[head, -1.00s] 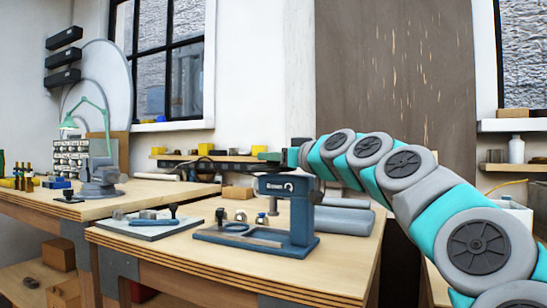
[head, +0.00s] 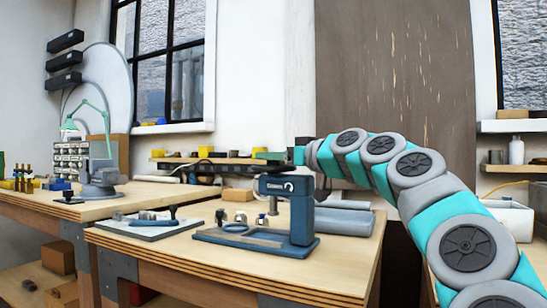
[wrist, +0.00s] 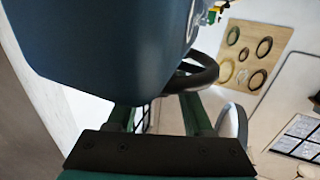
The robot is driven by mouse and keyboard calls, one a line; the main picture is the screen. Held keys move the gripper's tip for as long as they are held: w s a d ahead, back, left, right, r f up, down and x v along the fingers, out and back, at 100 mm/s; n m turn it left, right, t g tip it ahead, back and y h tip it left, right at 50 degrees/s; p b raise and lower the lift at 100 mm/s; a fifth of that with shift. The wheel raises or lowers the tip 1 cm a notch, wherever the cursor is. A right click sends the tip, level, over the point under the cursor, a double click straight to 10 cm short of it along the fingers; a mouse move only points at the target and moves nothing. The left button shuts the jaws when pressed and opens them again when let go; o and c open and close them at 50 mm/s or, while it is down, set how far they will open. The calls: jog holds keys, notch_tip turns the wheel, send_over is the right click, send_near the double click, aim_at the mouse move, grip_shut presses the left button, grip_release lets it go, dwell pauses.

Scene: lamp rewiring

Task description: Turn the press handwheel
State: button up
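The blue press (head: 302,215) stands on the front workbench, with its head (head: 285,185) overhanging its base plate. In the wrist view the press head (wrist: 110,45) fills the upper left and hides much behind it. The dark handwheel (wrist: 207,76) shows as a curved rim at its lower edge, crossing the far end of my right finger. My gripper (head: 268,156) is just above the press head in the head view. In the wrist view my gripper (wrist: 160,108) has its two green fingers apart, with a clear gap. I cannot tell whether a finger touches the rim.
A grey tray (head: 130,231) with tools lies at the bench's left. Small metal parts (head: 240,217) sit near the press, and a grey roll (head: 345,220) lies behind it. A shelf (head: 215,160) with small items runs along the wall behind. The bench's front strip is clear.

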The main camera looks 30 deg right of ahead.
jog(key=shift+o, duration=1.4)
jog(key=shift+s+d, duration=0.1)
jog(key=shift+b+v, duration=0.4)
jog(key=shift+v, duration=3.4)
